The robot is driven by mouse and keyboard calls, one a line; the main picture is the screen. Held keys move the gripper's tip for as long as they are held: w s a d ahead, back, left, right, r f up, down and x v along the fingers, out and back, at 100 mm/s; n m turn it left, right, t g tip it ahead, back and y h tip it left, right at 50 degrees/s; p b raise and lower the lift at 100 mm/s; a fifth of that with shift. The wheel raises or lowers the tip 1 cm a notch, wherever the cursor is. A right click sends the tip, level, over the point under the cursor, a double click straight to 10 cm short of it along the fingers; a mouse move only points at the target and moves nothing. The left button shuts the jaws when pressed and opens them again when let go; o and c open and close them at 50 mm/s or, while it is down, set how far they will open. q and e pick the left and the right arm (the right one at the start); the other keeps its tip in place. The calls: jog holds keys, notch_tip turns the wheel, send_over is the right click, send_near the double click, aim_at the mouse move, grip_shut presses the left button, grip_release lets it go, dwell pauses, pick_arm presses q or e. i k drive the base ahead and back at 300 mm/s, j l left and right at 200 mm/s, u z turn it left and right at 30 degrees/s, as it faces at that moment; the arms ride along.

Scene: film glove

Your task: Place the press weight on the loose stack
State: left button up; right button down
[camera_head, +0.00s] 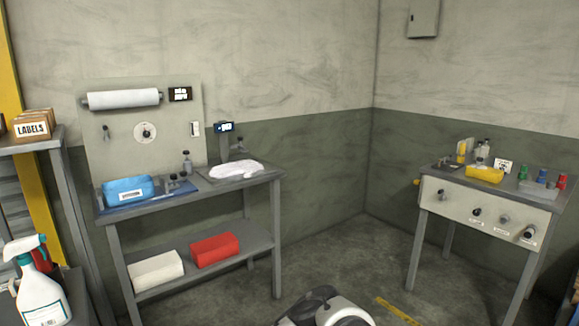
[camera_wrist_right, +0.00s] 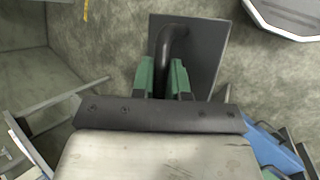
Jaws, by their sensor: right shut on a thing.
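The press weight (camera_wrist_right: 208,48) is a dark flat plate with a bent black handle, seen in the right wrist view. My right gripper (camera_wrist_right: 166,78) has green fingers shut on its handle. The plate hangs beyond the fingertips above the grey floor, apart from the tables. In the head view, a loose white stack (camera_head: 236,170) lies in a soft heap on a dark plate at the right end of the left table. The right gripper and weight do not show in the head view. My left gripper is in neither view.
The left table (camera_head: 180,198) also holds a blue pack (camera_head: 128,189) and small bottles. A red pack (camera_head: 214,250) and white pack (camera_head: 155,270) lie on its lower shelf. A second table (camera_head: 480,205) stands right. Open floor (camera_head: 350,250) lies between. A spray bottle (camera_head: 40,290) stands lower left.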

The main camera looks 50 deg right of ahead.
aim_at(230, 171)
jog(key=i+l+z, duration=0.65)
jog(key=i, duration=0.25)
jog(key=i+l+z, duration=0.1)
jog(key=i+z, duration=0.25)
jog(key=i+l, duration=0.1)
jog(key=i, duration=0.7)
jog(key=i+l, duration=0.15)
jog(key=i, duration=0.6)
jog(key=z, duration=0.05)
